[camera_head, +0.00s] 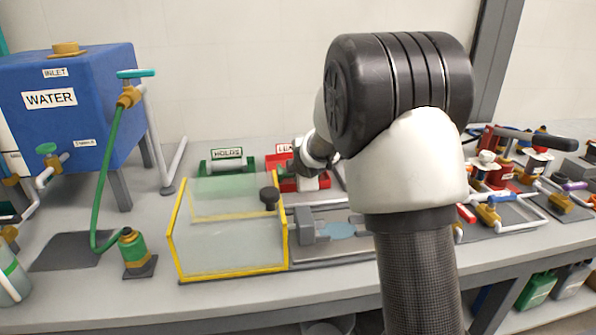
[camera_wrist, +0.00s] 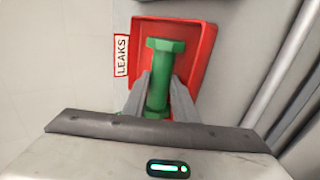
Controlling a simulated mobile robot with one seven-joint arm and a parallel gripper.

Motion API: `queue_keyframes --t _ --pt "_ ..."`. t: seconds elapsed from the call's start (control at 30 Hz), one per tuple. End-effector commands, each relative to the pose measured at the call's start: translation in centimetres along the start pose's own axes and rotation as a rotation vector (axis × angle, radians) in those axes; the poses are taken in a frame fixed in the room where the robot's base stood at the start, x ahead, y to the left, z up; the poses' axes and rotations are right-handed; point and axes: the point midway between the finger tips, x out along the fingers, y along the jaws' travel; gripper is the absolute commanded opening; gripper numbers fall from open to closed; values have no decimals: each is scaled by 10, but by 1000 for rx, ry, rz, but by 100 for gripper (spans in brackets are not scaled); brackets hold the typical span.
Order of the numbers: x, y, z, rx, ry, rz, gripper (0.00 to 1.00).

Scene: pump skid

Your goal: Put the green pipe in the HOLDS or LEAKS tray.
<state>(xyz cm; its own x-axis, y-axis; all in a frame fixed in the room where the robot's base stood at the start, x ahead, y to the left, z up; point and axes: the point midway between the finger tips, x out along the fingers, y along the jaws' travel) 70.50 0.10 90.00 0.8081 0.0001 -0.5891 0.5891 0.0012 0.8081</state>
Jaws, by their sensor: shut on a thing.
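My gripper (camera_wrist: 160,97) is shut on the green pipe (camera_wrist: 162,68). In the wrist view the pipe lies between the two fingers, over the red LEAKS tray (camera_wrist: 205,45). I cannot tell whether the pipe touches the tray's floor. In the head view the red LEAKS tray (camera_head: 272,163) is partly hidden behind my arm and wrist, and the pipe is mostly hidden.
A clear yellow-edged box (camera_head: 230,240) stands in front of the trays. A blue water tank (camera_head: 70,110) with a green hose (camera_head: 108,170) is at left. Valves and pipework (camera_head: 510,185) crowd the bench at right. Bare bench shows around the HOLDS tray.

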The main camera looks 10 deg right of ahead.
Motion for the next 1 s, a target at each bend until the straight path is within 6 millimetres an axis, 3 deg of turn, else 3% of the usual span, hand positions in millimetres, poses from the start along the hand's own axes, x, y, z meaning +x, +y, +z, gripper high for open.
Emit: queue_keyframes --t 1.0 --pt "3 -7 0 1 0 -2 0"
